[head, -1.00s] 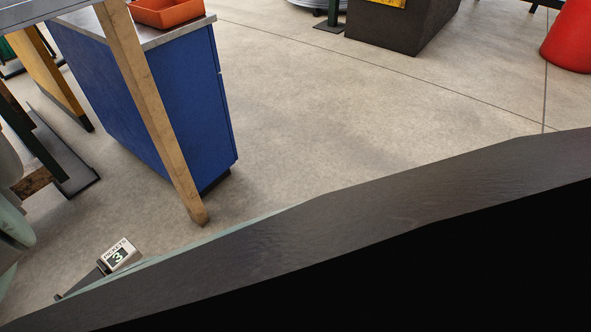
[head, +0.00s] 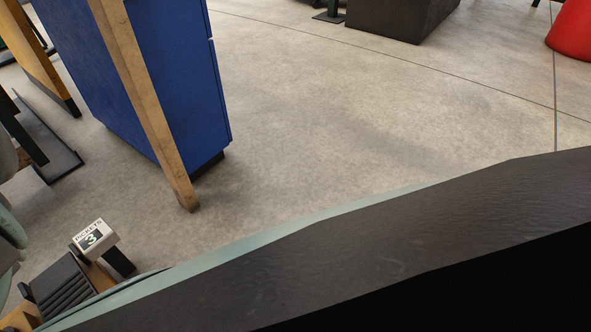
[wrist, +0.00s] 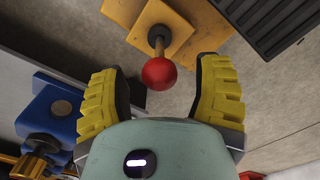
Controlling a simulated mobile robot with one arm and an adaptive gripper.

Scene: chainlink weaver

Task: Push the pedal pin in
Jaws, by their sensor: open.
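The pin shows in the wrist view as a red ball knob (wrist: 159,73) on a short brass-coloured shaft, standing out of a yellow plate (wrist: 178,28). My gripper (wrist: 161,66) is open, with its yellow ribbed fingers on either side of the knob; I see a gap on both sides, and cannot tell how far away the knob is in depth. The black ribbed pedal (wrist: 275,30) is at the top right. In the head view the ribbed pedal (head: 65,287) is at the lower left; the pin and my gripper are not visible there.
A blue block (wrist: 50,112) with brass fittings is left of my gripper. A wooden post (head: 145,100) and blue cabinet (head: 190,90) stand beyond. The concrete floor in the middle is clear.

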